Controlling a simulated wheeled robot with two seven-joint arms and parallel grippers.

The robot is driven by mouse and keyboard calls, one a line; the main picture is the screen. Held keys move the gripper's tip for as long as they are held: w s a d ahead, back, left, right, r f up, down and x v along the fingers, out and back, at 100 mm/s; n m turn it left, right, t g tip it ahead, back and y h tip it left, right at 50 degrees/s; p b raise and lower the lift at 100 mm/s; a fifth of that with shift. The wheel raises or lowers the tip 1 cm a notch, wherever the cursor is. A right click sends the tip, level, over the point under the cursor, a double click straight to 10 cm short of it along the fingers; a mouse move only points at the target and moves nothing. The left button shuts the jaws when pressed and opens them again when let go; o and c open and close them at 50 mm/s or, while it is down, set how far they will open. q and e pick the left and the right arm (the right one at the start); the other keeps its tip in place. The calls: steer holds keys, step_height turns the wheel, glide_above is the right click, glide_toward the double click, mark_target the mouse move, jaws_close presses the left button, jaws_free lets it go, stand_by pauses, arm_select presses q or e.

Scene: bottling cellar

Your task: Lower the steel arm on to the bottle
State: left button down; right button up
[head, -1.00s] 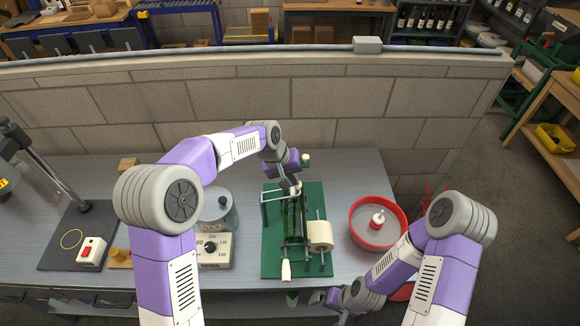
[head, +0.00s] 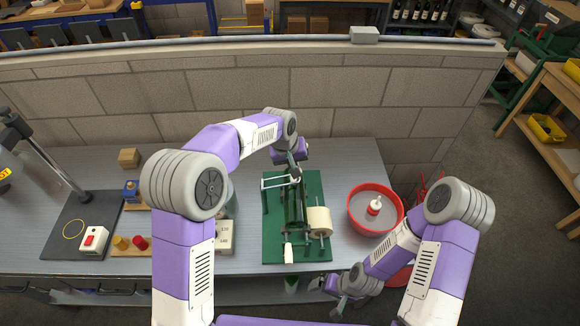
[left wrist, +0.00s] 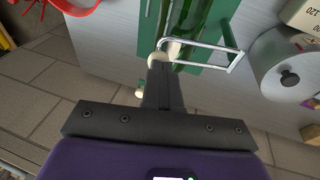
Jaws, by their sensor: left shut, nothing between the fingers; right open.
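A green bottle (head: 301,210) lies in a labelling machine on a green base plate (head: 275,248). The steel arm (head: 277,181), a bent bright rod, reaches over the bottle's far end. It also shows in the left wrist view (left wrist: 232,64), across the green glass (left wrist: 193,25); I cannot tell whether it touches. My left gripper (head: 294,170) is shut and empty above the machine's far end. In the left wrist view its fingertips (left wrist: 160,66) are beside a cream knob (left wrist: 156,58). My right gripper (head: 336,297) is open, low before the bench's front edge.
A label roll (head: 319,221) and a white-handled crank (head: 288,252) sit on the machine. A red bowl (head: 352,220) with a small white bottle (head: 374,207) stands right. A stone wall (head: 300,100) rises behind. My left arm partly covers a dial box (head: 225,238).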

arm_select(q)
steer(key=shift+g, duration=0.4)
steer(key=shift+s+d+f, duration=0.25)
steer(key=shift+f, duration=0.3)
steer(key=shift+s+d+f, duration=0.3)
steer(key=shift+f, duration=0.25)
steer(key=shift+s+d+f, duration=0.25)
steer(key=shift+f, duration=0.3)
arm_select(e)
steer(key=shift+f, duration=0.15)
arm_select(q)
steer(key=shift+t, duration=0.3)
steer(key=r, duration=0.2)
steer(key=w+a+r+p, duration=0.1)
steer(key=a+r+p, duration=0.1)
steer(key=r, duration=0.1)
steer(key=shift+w+r, duration=0.3)
steer(key=shift+r, duration=0.05)
steer(key=s+a+r, duration=0.2)
steer(key=a+r, duration=0.3)
steer(key=r, duration=0.5)
steer(key=shift+s, duration=0.15)
arm_select(e)
steer(key=shift+w+d+r, duration=0.15)
steer(key=shift+w+r, duration=0.4)
steer(key=shift+r, duration=0.2)
arm_select(q)
steer(key=shift+r, duration=0.1)
steer(key=shift+a, duration=0.1)
